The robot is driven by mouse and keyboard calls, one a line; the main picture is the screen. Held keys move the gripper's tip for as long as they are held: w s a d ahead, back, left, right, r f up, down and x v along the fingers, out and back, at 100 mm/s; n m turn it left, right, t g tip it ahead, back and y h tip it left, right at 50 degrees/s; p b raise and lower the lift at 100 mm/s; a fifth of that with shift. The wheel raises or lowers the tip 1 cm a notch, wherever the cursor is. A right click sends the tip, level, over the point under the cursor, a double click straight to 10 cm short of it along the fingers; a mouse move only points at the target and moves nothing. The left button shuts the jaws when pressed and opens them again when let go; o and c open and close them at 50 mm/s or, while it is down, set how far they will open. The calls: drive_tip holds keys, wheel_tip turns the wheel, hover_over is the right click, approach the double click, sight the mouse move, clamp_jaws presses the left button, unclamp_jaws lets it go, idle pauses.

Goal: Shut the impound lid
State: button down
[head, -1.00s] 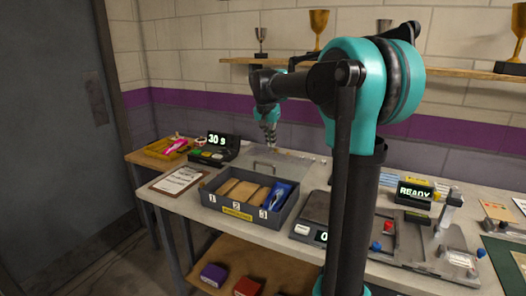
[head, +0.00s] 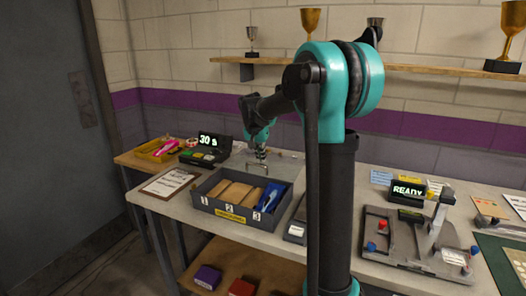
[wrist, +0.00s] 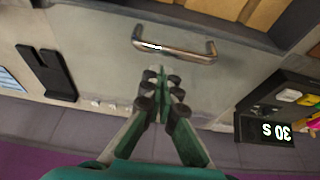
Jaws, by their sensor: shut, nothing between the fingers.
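The impound box (head: 213,207) is a dark grey tray on the bench with slots marked 1, 2 and 3. Its lid (head: 285,161) is open, a pale see-through panel behind the box; its exact tilt is hard to tell. A metal bar handle (wrist: 176,48) on the lid shows in the wrist view and faintly in the head view. My gripper (head: 261,157) is over the lid, close to the handle. In the wrist view my gripper (wrist: 161,78) has its fingers together and empty, just short of the handle and apart from it in the picture.
Brown packets (head: 238,193) and a blue packet (head: 269,197) lie in the box. A timer reading 30 s (head: 208,140) stands to the left of the lid. A clipboard (head: 169,182) lies left of the box. A track fixture (head: 420,240) is on the right.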

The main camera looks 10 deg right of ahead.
drive_tip(key=shift+s+a+f, duration=0.1)
drive_tip(key=shift+s+a, duration=0.15)
drive_tip(key=shift+s, duration=0.25)
drive_tip(key=shift+a, duration=0.1)
drive_tip(key=s+a, duration=0.5)
drive_tip(key=s, duration=0.3)
drive_tip(key=s+a, duration=0.6)
drive_tip(key=s, duration=0.3)
drive_tip(key=shift+s+a, duration=0.2)
